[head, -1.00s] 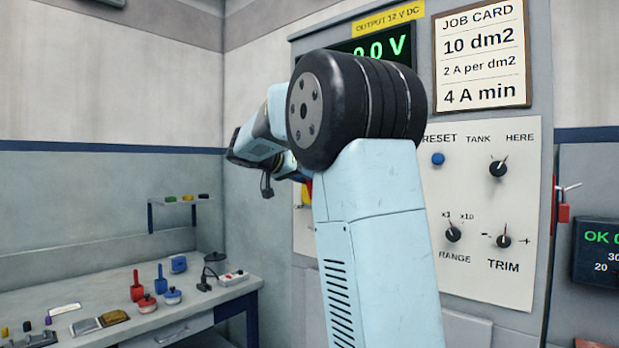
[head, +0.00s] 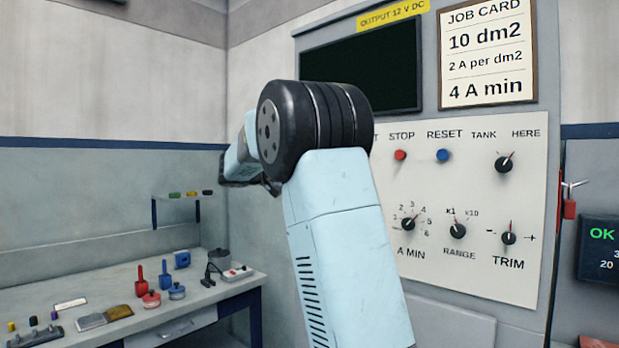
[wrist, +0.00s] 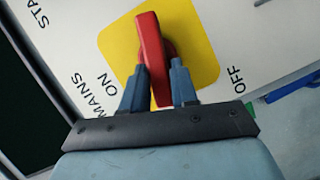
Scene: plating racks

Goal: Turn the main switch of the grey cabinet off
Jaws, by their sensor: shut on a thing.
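The main switch is a red handle (wrist: 152,50) on a yellow plate (wrist: 203,42), seen in the wrist view. ON is printed to its lower left beside MAINS, and OFF to its right. The handle stands nearly upright in this picture, across the line between the two labels. My gripper (wrist: 160,82) is shut on the handle, one blue-grey finger on each side. In the head view the grey cabinet (head: 480,118) shows a dark display (head: 362,68). My arm hides the switch and my gripper there.
The cabinet's white panel (head: 470,200) carries STOP and RESET buttons and several knobs. A workbench (head: 110,305) with jars, small tools and a power strip stands at the left. A red tag (head: 570,209) hangs at the cabinet's right edge.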

